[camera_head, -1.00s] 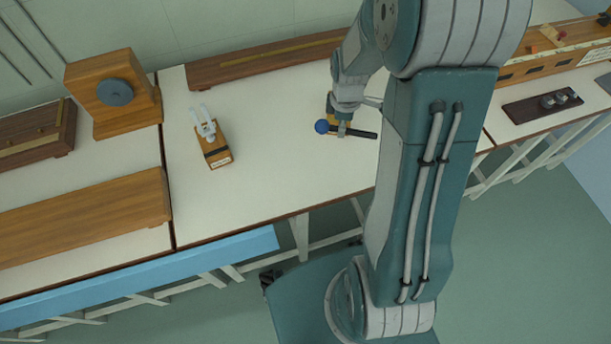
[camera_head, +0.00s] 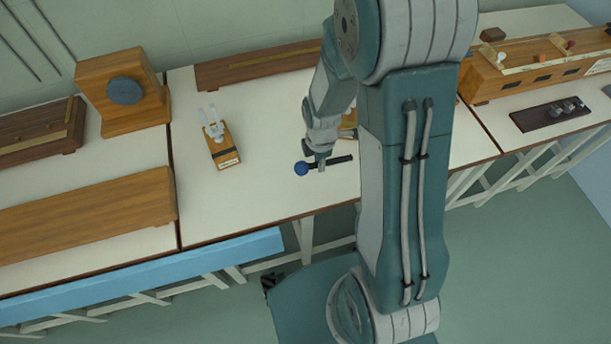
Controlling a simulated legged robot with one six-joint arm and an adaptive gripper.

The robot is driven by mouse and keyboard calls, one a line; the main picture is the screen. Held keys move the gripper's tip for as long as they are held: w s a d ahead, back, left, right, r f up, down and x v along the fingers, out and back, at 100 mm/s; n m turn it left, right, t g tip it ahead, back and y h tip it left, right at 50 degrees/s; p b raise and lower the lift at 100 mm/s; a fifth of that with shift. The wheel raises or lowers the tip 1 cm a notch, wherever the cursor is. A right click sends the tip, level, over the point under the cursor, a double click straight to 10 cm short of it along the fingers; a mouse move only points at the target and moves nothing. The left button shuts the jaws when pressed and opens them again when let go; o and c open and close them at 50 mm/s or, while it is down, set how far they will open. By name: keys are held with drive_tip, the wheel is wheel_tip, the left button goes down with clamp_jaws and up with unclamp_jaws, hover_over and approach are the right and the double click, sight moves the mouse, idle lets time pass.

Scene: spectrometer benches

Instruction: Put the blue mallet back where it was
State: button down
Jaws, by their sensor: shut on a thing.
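The blue mallet has a round blue head (camera_head: 302,169) and a dark handle (camera_head: 341,160). It lies sideways in my gripper (camera_head: 318,164), which is shut on the handle close to the head. The mallet is over the white bench top, toward its front edge; whether it touches the bench I cannot tell. A wooden block with a white two-pronged fork (camera_head: 226,155) stands to the left of the mallet, apart from it. Another wooden piece (camera_head: 349,122) is partly hidden behind my arm.
A long dark wooden bar (camera_head: 262,69) lies at the back of the bench. A wooden box with a dark disc (camera_head: 145,98) stands on the left bench. A dark tray (camera_head: 551,115) is on the right bench. White bench top (camera_head: 262,185) is clear between the fork block and the mallet.

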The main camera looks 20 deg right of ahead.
hover_over(306, 182)
wheel_tip(306, 182, down, 4)
drive_tip(key=shift+f, duration=0.1)
drive_tip(key=shift+a+f, duration=0.1)
drive_tip(key=shift+f, duration=1.5)
drive_tip(key=c, duration=0.6)
unclamp_jaws()
drive_tip(key=shift+f, duration=0.1)
drive_tip(key=shift+c, duration=0.2)
